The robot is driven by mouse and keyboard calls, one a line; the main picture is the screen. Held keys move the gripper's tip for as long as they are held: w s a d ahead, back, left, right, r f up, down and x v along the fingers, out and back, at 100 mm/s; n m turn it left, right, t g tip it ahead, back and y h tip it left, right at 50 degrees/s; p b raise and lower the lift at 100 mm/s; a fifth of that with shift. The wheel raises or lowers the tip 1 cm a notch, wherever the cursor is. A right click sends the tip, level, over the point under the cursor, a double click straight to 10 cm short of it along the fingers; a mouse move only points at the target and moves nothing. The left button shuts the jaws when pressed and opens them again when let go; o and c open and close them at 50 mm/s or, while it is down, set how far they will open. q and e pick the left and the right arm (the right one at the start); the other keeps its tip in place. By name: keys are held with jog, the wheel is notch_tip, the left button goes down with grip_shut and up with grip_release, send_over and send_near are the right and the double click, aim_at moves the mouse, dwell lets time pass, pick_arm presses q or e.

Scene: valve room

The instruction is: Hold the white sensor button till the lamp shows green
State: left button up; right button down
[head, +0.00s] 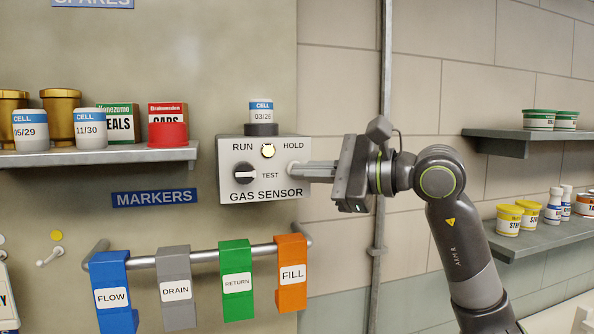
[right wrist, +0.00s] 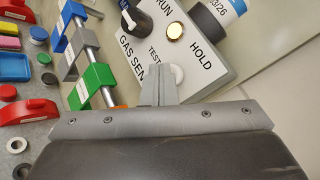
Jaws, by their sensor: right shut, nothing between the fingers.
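The grey gas sensor box (head: 225,160) is on the wall, with a round lamp (head: 268,151) that shows pale yellow. The lamp also shows in the right wrist view (right wrist: 174,31). The white sensor button (right wrist: 177,74) sits beside the word TEST and is mostly hidden by my fingers in the head view. A black dial (head: 245,174) is at the left of the box, its white line lying level. My right gripper (head: 291,172) is shut and empty, its fingertips at the button. I cannot tell whether they press it. My left gripper is not in view.
A capped sensor cell (head: 261,112) stands on top of the box. Below, a rail (head: 205,257) carries blue, grey, green and orange tags. A shelf (head: 100,157) with cells and boxes is at left. Shelves with tubs (head: 540,240) are at right. A vertical pipe (head: 378,260) runs behind my arm.

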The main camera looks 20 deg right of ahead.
jog(key=shift+s, duration=0.15)
dwell(0.8)
jog(key=shift+s+b, duration=0.5)
jog(key=shift+s, duration=0.2)
jog(key=shift+s+f, duration=0.1)
jog(key=shift+s+d+b, duration=0.15)
jog(key=shift+s+b, duration=1)
jog(key=shift+s, duration=1.3)
